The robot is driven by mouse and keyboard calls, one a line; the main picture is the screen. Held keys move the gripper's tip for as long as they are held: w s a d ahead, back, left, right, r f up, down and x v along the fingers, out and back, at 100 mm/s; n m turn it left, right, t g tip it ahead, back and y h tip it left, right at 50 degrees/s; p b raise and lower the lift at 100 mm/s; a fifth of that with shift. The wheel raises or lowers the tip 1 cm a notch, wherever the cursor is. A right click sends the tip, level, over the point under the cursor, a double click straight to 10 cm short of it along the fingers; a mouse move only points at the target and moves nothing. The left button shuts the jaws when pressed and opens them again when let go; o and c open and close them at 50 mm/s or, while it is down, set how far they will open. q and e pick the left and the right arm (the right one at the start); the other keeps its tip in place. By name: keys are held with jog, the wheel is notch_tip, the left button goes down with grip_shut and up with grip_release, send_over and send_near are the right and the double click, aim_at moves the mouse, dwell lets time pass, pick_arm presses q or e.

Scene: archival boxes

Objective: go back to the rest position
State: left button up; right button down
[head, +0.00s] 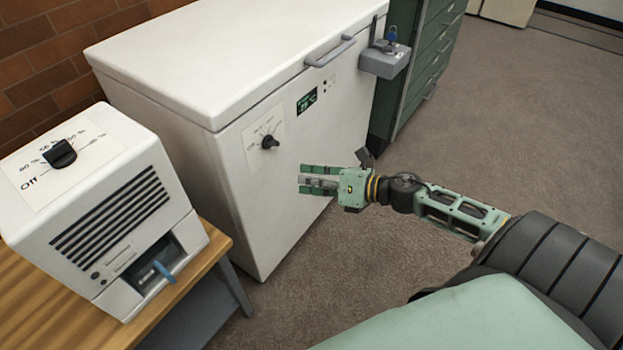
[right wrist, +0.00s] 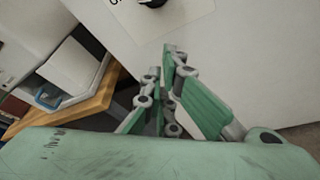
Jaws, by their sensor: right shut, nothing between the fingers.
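My right gripper (head: 302,180) is shut and empty in the head view. It is stretched out in front of the white chest freezer's front face, below and right of the black knob on it. In the right wrist view its green fingers (right wrist: 165,65) point at the white front, with a black knob at the top edge. I cannot tell whether the fingertips touch the freezer. My left gripper is not in view.
The white chest freezer (head: 180,55) has a grey handle and lock box (head: 384,60). A white dial unit (head: 100,205) stands on a wooden table (head: 200,265) at left. A green drawer cabinet (head: 428,50) stands behind. The carpet (head: 530,110) at right is clear.

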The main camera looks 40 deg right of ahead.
jog(key=s+d+f+m+g+h, duration=0.1)
jog(key=s+f+m+h, duration=0.35)
jog(key=f+m, duration=0.5)
jog(key=s+f+m+g+h, duration=0.1)
jog(key=s+f+m+h, duration=0.35)
jog(key=m, duration=0.85)
jog(key=s+a+f+m+g+y, duration=0.2)
jog(key=s+a+f+m+g, duration=0.6)
jog(key=s+a+f+m, duration=0.55)
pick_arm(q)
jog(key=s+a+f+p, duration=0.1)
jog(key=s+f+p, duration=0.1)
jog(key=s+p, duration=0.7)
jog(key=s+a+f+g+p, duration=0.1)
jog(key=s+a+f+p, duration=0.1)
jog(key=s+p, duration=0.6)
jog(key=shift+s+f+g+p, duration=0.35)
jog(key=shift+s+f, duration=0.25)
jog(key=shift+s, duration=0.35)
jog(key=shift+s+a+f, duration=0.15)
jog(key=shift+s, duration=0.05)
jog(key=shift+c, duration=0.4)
pick_arm(e)
jog(key=s+d+f+n+g, duration=0.1)
jog(key=s, duration=0.9)
jog(key=s+d+f+n, duration=0.2)
jog(key=s, duration=0.9)
jog(key=shift+d+f+n+g+h, duration=0.3)
jog(key=shift+g+h, duration=0.1)
